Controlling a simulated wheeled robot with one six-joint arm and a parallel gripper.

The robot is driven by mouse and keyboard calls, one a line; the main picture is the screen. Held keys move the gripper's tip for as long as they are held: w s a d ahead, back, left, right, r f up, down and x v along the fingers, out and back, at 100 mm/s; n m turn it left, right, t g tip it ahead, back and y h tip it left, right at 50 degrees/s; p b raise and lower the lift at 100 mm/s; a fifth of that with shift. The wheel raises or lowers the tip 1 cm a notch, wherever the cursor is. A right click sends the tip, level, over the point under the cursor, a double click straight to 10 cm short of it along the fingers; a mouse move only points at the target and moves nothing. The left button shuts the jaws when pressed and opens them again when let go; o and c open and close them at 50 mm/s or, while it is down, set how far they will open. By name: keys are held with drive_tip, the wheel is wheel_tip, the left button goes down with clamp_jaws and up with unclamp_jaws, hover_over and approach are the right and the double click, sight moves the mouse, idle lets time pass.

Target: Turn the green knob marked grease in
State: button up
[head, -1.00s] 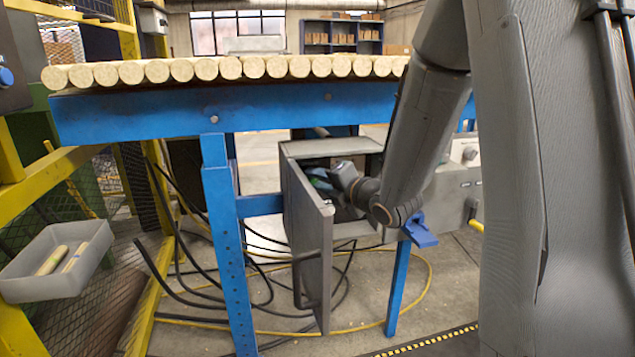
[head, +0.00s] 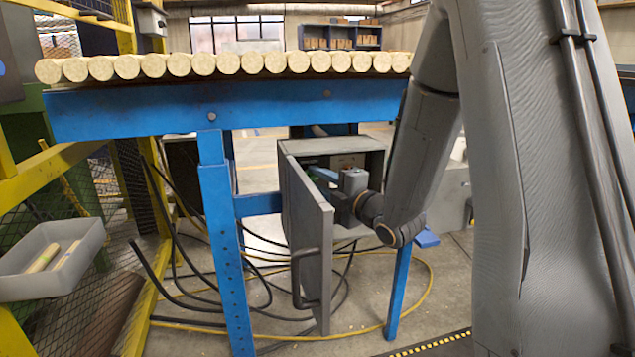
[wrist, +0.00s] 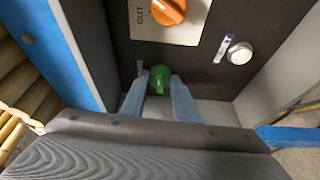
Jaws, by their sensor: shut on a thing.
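The green knob (wrist: 160,78) sits on the dark back panel inside the grey cabinet, in the middle of the wrist view. My gripper (wrist: 160,88) has its two blue fingers on either side of the knob and is shut on it.
The cabinet door (head: 308,235) hangs open on the left. A blue table leg (head: 228,250) and cables (head: 190,270) are nearby.

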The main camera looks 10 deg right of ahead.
drive_tip(key=o, duration=1.1)
drive_tip(key=shift+c, duration=0.2)
drive_tip(key=p+v, duration=0.1)
drive_tip(key=v, duration=0.6)
drive_tip(key=shift+s+d, duration=0.15)
drive_tip(key=shift+s, duration=0.25)
